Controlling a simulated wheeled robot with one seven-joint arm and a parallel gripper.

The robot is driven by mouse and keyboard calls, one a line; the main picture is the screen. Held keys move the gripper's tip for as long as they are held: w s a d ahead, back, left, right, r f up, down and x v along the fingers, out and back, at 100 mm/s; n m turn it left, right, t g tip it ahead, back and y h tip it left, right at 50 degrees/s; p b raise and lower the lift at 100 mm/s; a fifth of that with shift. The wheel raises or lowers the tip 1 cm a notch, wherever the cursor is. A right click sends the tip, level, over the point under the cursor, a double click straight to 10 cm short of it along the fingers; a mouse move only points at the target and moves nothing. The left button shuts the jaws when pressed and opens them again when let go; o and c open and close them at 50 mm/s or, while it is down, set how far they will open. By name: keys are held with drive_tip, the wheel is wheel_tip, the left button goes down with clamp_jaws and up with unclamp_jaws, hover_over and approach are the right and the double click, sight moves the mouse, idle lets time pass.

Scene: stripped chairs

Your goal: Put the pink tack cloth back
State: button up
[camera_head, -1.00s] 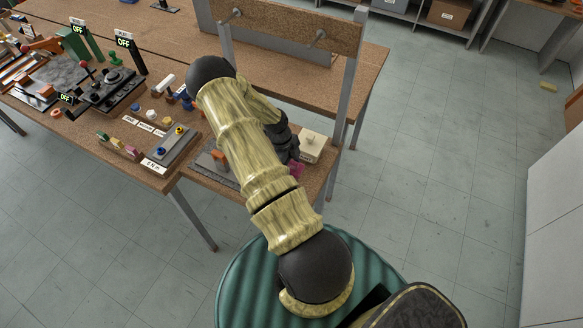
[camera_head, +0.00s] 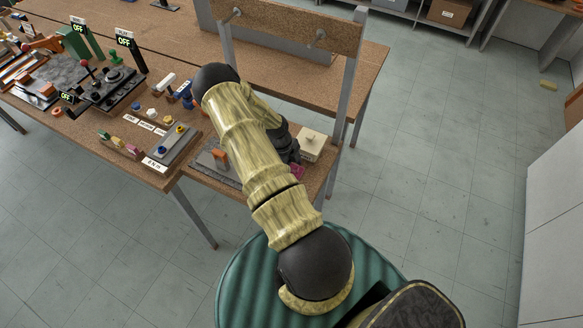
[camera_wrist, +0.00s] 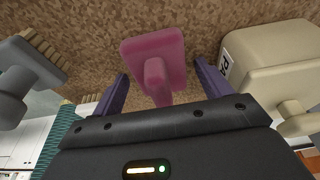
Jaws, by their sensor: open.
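The pink tack cloth (camera_wrist: 152,50) shows in the wrist view as a pink pad with a stubby pink grip pointing toward my gripper. It is on or against the brown speckled board. My gripper (camera_wrist: 160,76) is open, with one purple finger on each side of the pink grip and visible space between. I cannot tell any contact. In the head view my gripper (camera_head: 287,148) is a dark shape low over the small side board, partly behind my arm, and the cloth is almost wholly hidden there.
A cream labelled block with a knob (camera_wrist: 272,58) stands close right of my gripper; it also shows in the head view (camera_head: 312,143). A grey bristled tool (camera_wrist: 28,75) is at the left. A metal post (camera_head: 347,95) rises behind. The bench (camera_head: 140,175) at left is crowded.

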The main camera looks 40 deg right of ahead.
drive_tip(key=shift+r, duration=0.1)
drive_tip(key=b+v, duration=0.4)
drive_tip(key=v, duration=0.8)
idle(0.4)
drive_tip(key=s+a+r+n+t, duration=0.2)
drive_tip(key=s+a+r+n, duration=0.3)
drive_tip(key=a+r+n, duration=0.4)
drive_tip(key=s+a+r+n+t+y, duration=0.1)
drive_tip(key=s+a+r+n+t, duration=0.2)
drive_tip(key=a+r+n, duration=0.7)
drive_tip(key=s+a+n, duration=0.2)
drive_tip(key=a+n, duration=0.3)
drive_tip(key=n, duration=0.7)
drive_tip(key=shift+a+n+t, duration=0.3)
